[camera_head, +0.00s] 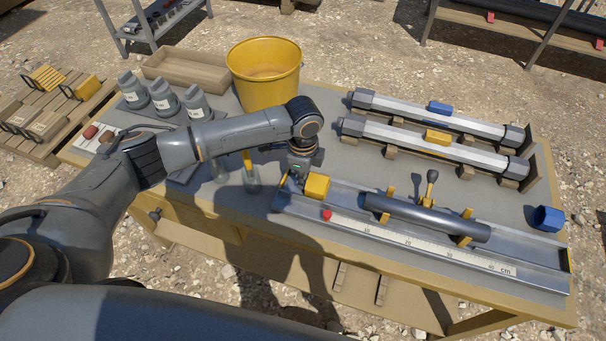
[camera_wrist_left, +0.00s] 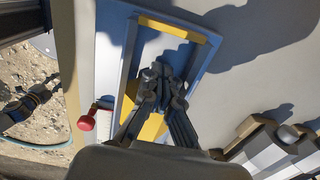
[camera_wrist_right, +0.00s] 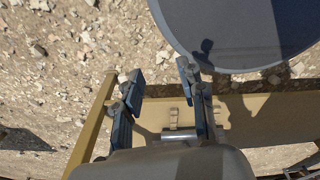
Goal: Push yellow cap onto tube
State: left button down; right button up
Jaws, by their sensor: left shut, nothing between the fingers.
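The yellow cap (camera_head: 317,186) sits in the left end of the long grey tray (camera_head: 520,268). The dark grey tube (camera_head: 425,217) lies along the tray on yellow supports, right of the cap with a gap between. My left gripper (camera_head: 295,179) is shut and empty, pointing down at the tray's left end, just left of the cap. In the left wrist view its closed fingertips (camera_wrist_left: 165,74) are between the tray's yellow end bar and the cap (camera_wrist_left: 152,127); contact is unclear. My right gripper (camera_wrist_right: 161,88) is open and empty, outside the head view.
A ruler (camera_head: 420,246) and red knob (camera_head: 327,214) line the tray's front. A small dark lever (camera_head: 431,187) stands behind the tube. A yellow bucket (camera_head: 264,74) stands at the back; a blue cap (camera_head: 547,218) is at the right.

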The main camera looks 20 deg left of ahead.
aim_at(350, 201)
pick_arm(q)
jog(key=shift+d+r, duration=0.1)
jog(key=shift+d, duration=0.3)
jog(key=d+p, duration=0.2)
jog(key=d, duration=1)
jog(key=shift+s, duration=0.15)
jog(key=shift+a, duration=0.1)
pick_arm(e)
jog(key=shift+s+d+r, duration=0.1)
jog(key=shift+s+r, duration=0.2)
jog(key=shift+r, duration=0.25)
jog(key=shift+s+r, duration=0.3)
jog(key=shift+r, duration=0.25)
jog(key=shift+w, duration=0.1)
